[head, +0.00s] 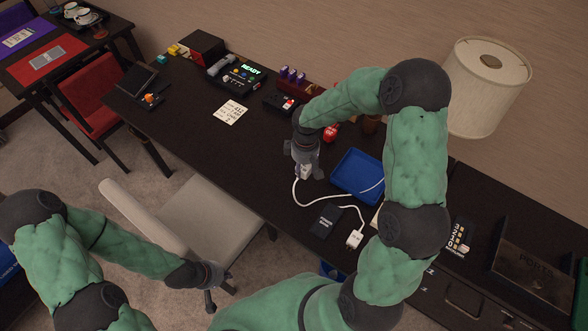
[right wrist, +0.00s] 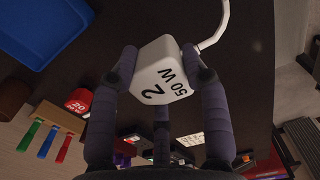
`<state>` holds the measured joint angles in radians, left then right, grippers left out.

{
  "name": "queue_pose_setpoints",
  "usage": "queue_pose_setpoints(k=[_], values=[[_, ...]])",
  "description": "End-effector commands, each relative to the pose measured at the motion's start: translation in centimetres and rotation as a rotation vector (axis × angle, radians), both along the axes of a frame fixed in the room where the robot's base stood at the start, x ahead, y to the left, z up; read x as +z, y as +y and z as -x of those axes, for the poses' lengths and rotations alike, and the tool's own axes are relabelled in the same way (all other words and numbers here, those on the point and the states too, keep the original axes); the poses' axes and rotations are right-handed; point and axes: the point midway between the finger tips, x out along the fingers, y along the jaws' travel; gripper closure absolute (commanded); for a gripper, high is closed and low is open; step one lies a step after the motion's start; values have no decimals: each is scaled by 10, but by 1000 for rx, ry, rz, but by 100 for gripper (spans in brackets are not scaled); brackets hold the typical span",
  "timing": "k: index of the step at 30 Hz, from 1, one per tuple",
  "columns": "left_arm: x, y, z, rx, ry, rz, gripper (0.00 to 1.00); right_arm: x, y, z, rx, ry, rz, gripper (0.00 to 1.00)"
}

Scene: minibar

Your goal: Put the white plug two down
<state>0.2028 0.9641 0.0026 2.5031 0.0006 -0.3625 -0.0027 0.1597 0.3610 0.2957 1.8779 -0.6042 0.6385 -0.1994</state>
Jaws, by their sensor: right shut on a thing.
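The white plug two, marked "2" and "50 W", shows in the right wrist view (right wrist: 162,72) between the fingers of my right gripper (right wrist: 160,85). In the head view my right gripper (head: 306,170) is over the desk, left of the blue tray, shut on the plug (head: 304,174). A white cord runs from the plug to a white block (head: 355,239) on the desk. Whether the plug touches the desk is unclear. My left gripper (head: 210,295) is low beside the chair, away from the desk; its finger opening is not clear.
A blue tray (head: 345,180) lies right of the plug, with a dark card (head: 326,220) in front. A device reading "READY" (head: 236,74), a small black box (head: 284,102) and a paper (head: 230,112) lie further back. A lamp (head: 487,90) stands right. Bare desk (head: 250,150) lies to the left.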

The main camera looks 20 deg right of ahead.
Motion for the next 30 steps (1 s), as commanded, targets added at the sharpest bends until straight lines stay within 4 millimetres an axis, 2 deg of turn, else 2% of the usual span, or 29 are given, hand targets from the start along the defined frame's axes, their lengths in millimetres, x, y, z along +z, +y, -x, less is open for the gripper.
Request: queue_pose_setpoints(k=[3, 9, 12, 20, 27, 30], values=[[-5, 0, 0, 0, 0, 0, 100, -14, 3, -22, 0, 0, 0, 100], [-13, 0, 0, 0, 0, 0, 100, -46, 5, -46, 0, 1, 0, 100], [-15, 0, 0, 0, 0, 0, 100, -55, 6, -55, -1, 0, 0, 100], [-17, 0, 0, 0, 0, 0, 100, -65, 6, -64, -2, -1, 0, 100], [-27, 0, 0, 0, 0, 0, 100, -96, 7, -66, -1, 0, 0, 100], [-27, 0, 0, 0, 0, 0, 100, -97, 6, -66, -2, -2, 0, 100]])
